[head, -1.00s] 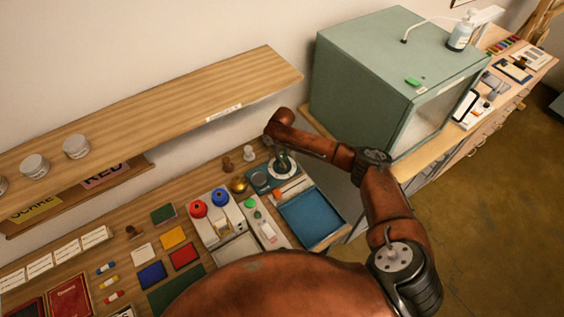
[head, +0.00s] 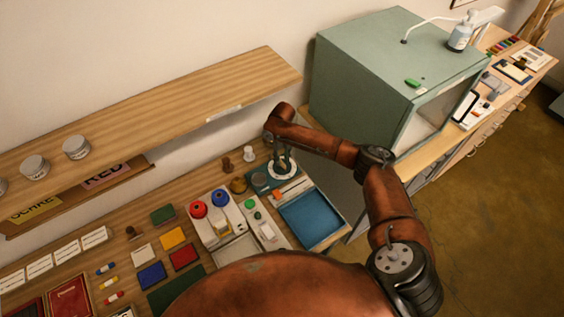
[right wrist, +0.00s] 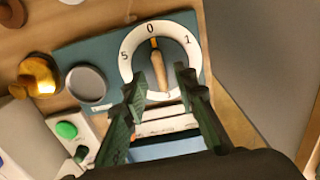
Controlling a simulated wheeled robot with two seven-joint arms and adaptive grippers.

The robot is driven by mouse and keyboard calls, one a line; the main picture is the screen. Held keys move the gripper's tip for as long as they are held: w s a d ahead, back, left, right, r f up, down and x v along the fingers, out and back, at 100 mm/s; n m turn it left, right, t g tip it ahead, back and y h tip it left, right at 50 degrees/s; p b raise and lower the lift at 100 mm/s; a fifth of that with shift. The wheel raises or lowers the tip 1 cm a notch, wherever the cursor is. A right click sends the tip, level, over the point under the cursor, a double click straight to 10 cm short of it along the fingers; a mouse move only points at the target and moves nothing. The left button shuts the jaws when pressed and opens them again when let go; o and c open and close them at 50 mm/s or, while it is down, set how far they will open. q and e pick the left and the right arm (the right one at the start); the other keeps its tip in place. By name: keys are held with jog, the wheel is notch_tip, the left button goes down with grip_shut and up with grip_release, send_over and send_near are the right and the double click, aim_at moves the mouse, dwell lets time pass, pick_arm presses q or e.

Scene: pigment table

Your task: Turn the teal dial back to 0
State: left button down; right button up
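The teal dial (right wrist: 130,66) is a teal plate with a white numbered ring and a wooden pointer knob (right wrist: 157,68) with an orange tip. In the right wrist view the tip points at or very close to the 0 at the top of the ring. My right gripper (right wrist: 163,88) is open above the dial, with one dark green finger on each side of the knob's lower part and visible gaps between. In the head view this gripper (head: 282,160) hangs over the dial's white ring (head: 282,172) at the back right of the table. My left gripper is not in view.
A brass pot (right wrist: 38,75) and a grey round disc (right wrist: 87,84) are left of the ring. A blue tray (head: 311,218) lies in front. A device with red and blue knobs (head: 222,212) is to the left. A green cabinet (head: 365,90) stands right, a shelf (head: 150,117) behind.

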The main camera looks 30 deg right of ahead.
notch_tip(320, 180, up, 5)
jog(key=shift+f, duration=0.1)
dwell(0.7)
